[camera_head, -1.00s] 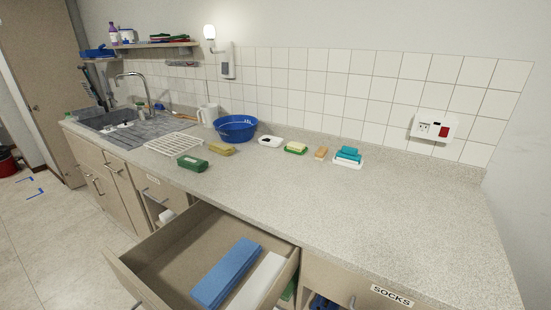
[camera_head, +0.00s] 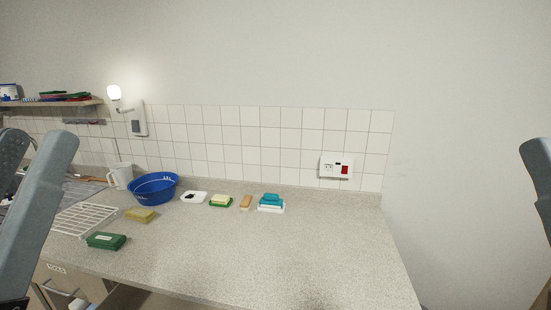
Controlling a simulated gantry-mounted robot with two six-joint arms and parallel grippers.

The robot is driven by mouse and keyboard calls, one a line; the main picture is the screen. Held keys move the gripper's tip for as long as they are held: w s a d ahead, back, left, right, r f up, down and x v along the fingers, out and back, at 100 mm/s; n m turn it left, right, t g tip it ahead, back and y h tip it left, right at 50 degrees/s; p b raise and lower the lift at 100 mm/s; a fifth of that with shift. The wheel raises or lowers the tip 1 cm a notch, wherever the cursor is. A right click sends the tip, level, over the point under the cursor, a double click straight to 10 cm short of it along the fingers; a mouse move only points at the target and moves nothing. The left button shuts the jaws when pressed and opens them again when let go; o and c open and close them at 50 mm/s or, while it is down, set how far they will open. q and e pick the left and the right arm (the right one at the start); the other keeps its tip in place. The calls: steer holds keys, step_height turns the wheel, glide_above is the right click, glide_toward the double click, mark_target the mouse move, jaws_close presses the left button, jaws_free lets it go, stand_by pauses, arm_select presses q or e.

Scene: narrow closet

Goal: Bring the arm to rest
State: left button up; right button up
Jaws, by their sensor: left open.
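My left gripper (camera_head: 32,145) is raised at the left edge, in front of the counter. A long grey-blue finger stands upright, with a darker rounded part beside it, cut off by the frame. It is open, and I see nothing held in it. At the right edge a grey part of my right gripper (camera_head: 541,185) shows. Most of it is outside the frame, so its jaws cannot be judged. Both stand apart from the objects on the counter.
The speckled counter (camera_head: 270,250) is clear at centre and right. Along its left and back are a white rack (camera_head: 84,219), green box (camera_head: 106,241), yellow sponge (camera_head: 141,215), blue basin (camera_head: 153,188), white jug (camera_head: 121,176) and several soap dishes.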

step_height(320, 180, up, 38)
steer(key=p, duration=3.8)
steer(key=shift+f, duration=0.1)
step_height(320, 180, down, 48)
steer(key=b, duration=4.8)
step_height(320, 180, down, 11)
steer(key=b, duration=1.1)
